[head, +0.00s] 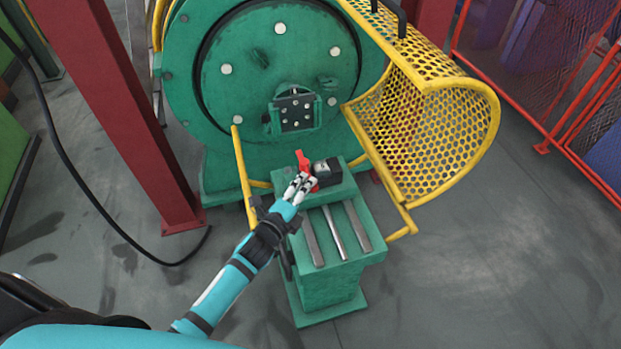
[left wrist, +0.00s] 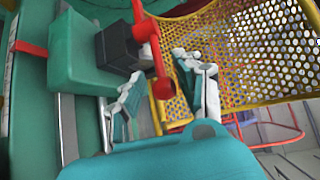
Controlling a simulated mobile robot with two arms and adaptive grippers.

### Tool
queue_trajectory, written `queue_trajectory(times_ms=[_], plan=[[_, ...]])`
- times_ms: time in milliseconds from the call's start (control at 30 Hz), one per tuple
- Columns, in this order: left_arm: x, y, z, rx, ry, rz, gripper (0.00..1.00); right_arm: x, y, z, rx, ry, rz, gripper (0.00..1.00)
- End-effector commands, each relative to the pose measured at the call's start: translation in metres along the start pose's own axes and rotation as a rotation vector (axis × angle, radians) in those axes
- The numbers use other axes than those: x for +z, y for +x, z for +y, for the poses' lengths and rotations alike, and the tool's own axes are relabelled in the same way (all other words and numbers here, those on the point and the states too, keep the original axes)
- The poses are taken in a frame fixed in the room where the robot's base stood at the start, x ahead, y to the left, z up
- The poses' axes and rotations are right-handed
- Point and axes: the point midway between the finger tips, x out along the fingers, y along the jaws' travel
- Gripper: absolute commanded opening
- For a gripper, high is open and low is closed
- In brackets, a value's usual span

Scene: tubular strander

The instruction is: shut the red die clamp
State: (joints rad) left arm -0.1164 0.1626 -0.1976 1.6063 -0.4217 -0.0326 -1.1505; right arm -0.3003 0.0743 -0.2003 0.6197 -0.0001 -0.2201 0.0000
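The red die clamp (head: 304,162) sits on the green stand beside a black block (head: 328,170). In the left wrist view its red lever (left wrist: 149,42) runs down from the top edge past the black block (left wrist: 117,46) to a rounded end. My left gripper (head: 301,184) is at the clamp's near end. In the left wrist view the gripper (left wrist: 165,72) is open, with white fingers on either side of the lever's lower part. I cannot tell whether a finger touches it. My right gripper is not in view.
The green stand (head: 328,285) carries several grey bars in front of the clamp. A yellow mesh guard (head: 440,125) stands raised at the right. A large green disc (head: 275,60) is behind. A red post (head: 125,110) rises at the left. The floor at the right is clear.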

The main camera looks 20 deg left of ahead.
Motion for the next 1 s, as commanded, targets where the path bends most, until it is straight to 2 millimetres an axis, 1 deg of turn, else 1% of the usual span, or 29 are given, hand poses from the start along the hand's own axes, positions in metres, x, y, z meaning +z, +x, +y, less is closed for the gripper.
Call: queue_trajectory(times_ms=[33, 100, 233, 367, 600, 667, 867, 900, 1000], plan=[[0.0, 0.01, -0.001, -0.002, -0.001, 0.0, 0.34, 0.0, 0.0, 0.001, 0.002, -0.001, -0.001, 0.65], [0.0, 0.02, 0.0, -0.001, 0.0, 0.0, 0.34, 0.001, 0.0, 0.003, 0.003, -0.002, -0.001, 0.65], [-0.001, 0.032, -0.001, -0.002, 0.001, 0.001, 0.34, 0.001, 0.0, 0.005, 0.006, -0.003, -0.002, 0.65], [-0.001, 0.037, 0.0, 0.0, 0.001, 0.001, 0.34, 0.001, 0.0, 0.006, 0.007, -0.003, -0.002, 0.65], [-0.001, 0.038, 0.0, 0.0, 0.0, 0.001, 0.34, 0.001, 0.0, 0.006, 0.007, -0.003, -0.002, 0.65], [-0.001, 0.037, 0.0, 0.0, 0.0, 0.001, 0.28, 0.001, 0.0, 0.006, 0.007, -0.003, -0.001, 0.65], [0.0, 0.037, 0.0, 0.0, 0.0, 0.001, 0.02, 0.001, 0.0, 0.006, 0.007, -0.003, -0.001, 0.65], [0.0, 0.037, 0.0, 0.001, 0.0, 0.001, 0.0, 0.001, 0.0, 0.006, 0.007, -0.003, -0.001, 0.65], [0.0, 0.037, 0.001, 0.002, 0.0, 0.001, 0.0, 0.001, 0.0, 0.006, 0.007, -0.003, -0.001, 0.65]])
